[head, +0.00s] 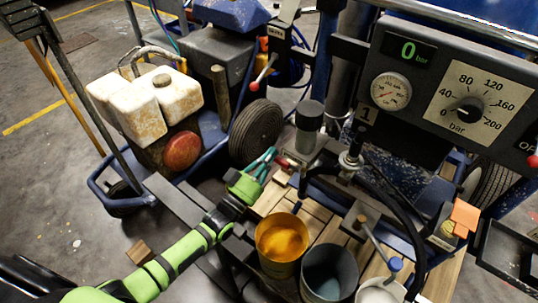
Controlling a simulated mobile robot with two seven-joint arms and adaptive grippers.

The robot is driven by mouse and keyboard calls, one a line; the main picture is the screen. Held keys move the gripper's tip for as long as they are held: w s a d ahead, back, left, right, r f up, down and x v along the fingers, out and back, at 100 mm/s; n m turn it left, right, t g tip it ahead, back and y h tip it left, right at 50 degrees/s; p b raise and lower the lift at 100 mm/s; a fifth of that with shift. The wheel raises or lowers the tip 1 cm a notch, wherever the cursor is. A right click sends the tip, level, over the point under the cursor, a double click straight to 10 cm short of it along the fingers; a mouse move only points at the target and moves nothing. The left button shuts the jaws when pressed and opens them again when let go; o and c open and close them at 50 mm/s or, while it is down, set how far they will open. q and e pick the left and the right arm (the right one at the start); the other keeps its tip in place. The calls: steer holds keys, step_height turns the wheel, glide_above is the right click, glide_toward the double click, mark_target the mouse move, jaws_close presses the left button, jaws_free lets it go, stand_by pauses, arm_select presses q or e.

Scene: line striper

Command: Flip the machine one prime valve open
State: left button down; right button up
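Machine one is marked by a "1" plate (366,114) below the gauge panel. A grey cylinder (310,115) stands on a metal block left of the plate. A small red handle (282,162) sticks out at the block's lower left; it looks like the prime valve's lever, but its setting is too small to tell. My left gripper (270,163) is just left of this handle, its teal fingers apart and pointing at it. I see nothing between the fingers, and I cannot tell whether they touch the handle. My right gripper is not in view.
A yellow paint can (282,240), a dark grey can (329,276) and a white container (380,292) stand below on the wooden slats (320,215). A black hose (405,205) curves at right. The gauge panel (450,90) overhangs the upper right. A wheel (256,132) is behind the gripper.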

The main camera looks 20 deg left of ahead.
arm_select(q)
steer(key=shift+a+f+n+y, duration=0.1)
steer(key=shift+f+n+y, duration=0.25)
steer(key=shift+n, duration=0.35)
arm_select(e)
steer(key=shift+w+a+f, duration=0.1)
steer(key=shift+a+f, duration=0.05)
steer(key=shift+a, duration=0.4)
